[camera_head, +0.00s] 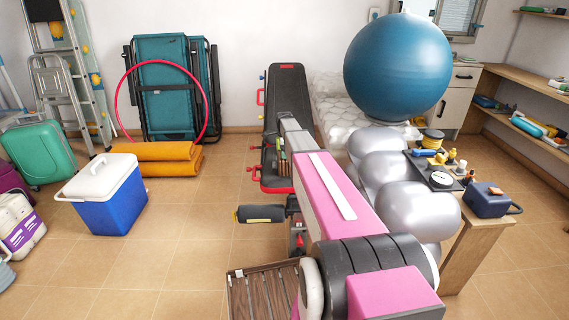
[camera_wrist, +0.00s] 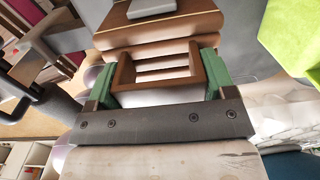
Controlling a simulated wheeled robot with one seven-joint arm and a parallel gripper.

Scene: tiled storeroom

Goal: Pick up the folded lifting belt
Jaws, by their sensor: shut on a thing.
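My gripper (camera_wrist: 158,78) has two green fingers on a dark grey bar in the wrist view. They are shut on a brown, strap-like piece, which I take to be the folded lifting belt (camera_wrist: 125,73). Its two brown sides lie against the inner faces of the fingers, with paler bands between them. In the head view my gripper (camera_head: 281,163) is small and partly hidden by my pink and grey arm. It is by the black and red weight bench (camera_head: 288,92), and the belt is hard to make out there. Whether the belt touches anything below cannot be told.
A large blue ball (camera_head: 398,68) and silver balls (camera_head: 410,205) are right of my arm. A blue cooler (camera_head: 108,205) and orange folded mats (camera_head: 155,160) are left. A slatted wooden piece (camera_head: 262,295) is low in front. Tiled floor is clear between cooler and bench.

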